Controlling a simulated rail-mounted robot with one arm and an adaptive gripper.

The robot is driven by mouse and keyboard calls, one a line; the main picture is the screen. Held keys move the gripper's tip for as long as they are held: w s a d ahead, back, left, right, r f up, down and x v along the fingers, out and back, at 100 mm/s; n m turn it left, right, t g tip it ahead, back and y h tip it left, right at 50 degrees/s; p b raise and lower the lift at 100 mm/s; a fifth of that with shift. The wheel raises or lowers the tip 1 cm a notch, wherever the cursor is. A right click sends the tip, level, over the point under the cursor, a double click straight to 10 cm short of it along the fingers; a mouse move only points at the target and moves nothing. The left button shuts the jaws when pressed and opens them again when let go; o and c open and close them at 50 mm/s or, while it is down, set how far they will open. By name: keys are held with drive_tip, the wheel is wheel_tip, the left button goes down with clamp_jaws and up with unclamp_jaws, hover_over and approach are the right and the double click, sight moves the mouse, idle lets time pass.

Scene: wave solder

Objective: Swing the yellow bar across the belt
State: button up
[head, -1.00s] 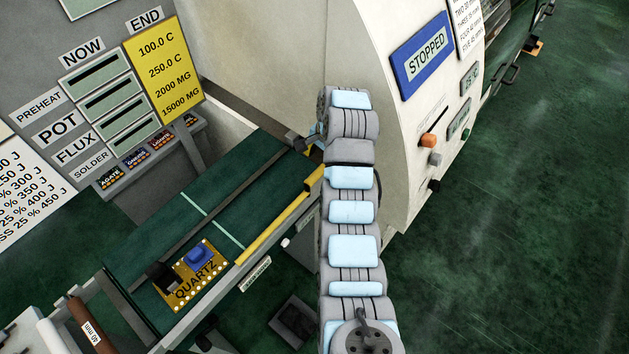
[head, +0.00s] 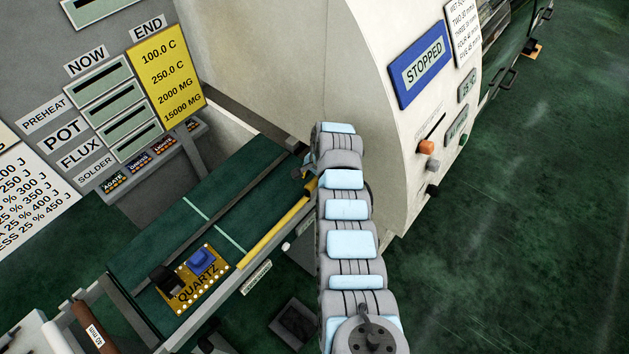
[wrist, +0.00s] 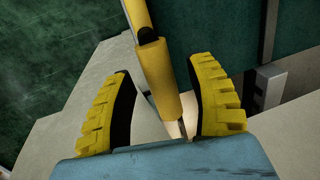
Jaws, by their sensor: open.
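The yellow bar (head: 272,232) lies along the near edge of the green belt (head: 172,228), its far end by the white machine hood. My gripper (head: 305,170) is over that far end, partly hidden by my arm in the head view. In the wrist view, the two yellow-padded fingers (wrist: 163,108) are apart. The bar (wrist: 158,75) runs down from the top of the picture, and its end shows between the fingers, with gaps on both sides. I cannot tell how deep the bar sits between them.
A yellow QUARTZ board (head: 193,280) with a blue part and a black part lies on the belt's near left. The white hood (head: 290,70) with a blue STOPPED sign (head: 421,63) rises beside my arm. A grey panel (head: 75,50) stands behind the belt.

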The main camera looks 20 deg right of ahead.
drive_tip(key=shift+w+f, duration=0.1)
drive_tip(key=shift+f, duration=0.2)
drive_tip(key=shift+f, duration=0.1)
clamp_jaws()
